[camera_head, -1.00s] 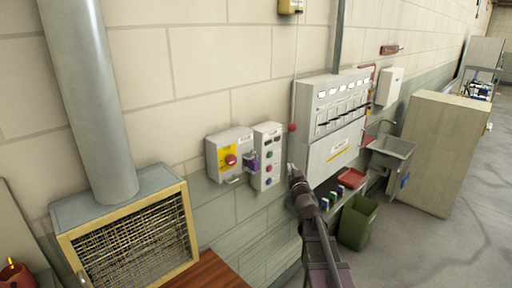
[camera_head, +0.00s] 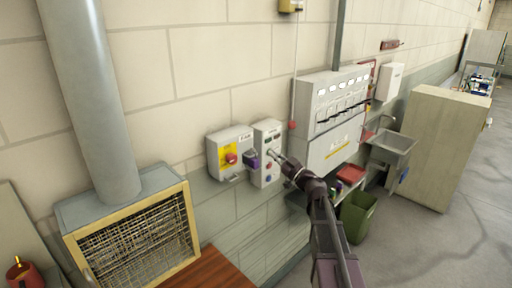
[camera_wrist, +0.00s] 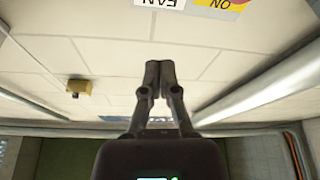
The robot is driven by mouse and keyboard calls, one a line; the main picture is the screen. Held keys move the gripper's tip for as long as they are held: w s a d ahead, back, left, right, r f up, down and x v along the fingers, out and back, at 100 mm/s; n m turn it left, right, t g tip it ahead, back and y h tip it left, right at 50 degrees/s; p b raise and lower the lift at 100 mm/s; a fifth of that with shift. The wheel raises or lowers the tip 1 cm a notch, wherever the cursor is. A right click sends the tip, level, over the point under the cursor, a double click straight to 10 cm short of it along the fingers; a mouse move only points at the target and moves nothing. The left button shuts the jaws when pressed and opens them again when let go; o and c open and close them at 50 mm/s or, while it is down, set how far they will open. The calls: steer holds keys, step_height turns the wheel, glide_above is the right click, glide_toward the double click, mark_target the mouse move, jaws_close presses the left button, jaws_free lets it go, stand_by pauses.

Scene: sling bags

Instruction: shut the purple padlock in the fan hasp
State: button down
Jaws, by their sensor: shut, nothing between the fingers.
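The fan box (camera_head: 218,142) is a grey wall box with a yellow plate and a red knob (camera_head: 231,158). The purple padlock (camera_head: 251,163) is at its right side, close to the hasp area; whether its shackle is open or through the hasp is too small to tell. My gripper (camera_head: 271,153) is shut and empty, a little right of the padlock and in front of the button box. In the wrist view my gripper (camera_wrist: 152,68) shows its fingers together. The FAN label (camera_wrist: 160,3) is at the top edge there; the padlock is not visible.
The button box (camera_head: 266,133) is right beside the fan box. A large grey switch panel (camera_head: 328,145) hangs further right. A mesh-fronted unit (camera_head: 140,240) with a duct stands at left. A sink (camera_head: 393,145), green bin (camera_head: 358,212) and cabinet (camera_head: 440,150) are at right.

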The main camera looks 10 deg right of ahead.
stand_by(0.4)
steer(key=p+x, duration=0.3)
steer(key=x, duration=0.7)
steer(key=shift+w+a+r, duration=0.1)
steer(key=shift+w+r, duration=0.05)
steer(key=shift+w, duration=0.05)
steer(key=shift+s+f+b, duration=0.1)
steer(key=shift+f+b, duration=0.25)
steer(key=shift+f, duration=0.25)
steer(key=shift+d+f+b, duration=0.2)
steer(key=shift+f+b, duration=0.55)
steer(key=shift+b, duration=0.05)
steer(key=shift+d+f+b, duration=0.2)
steer(key=shift+f+b, duration=0.55)
steer(key=shift+f, duration=0.05)
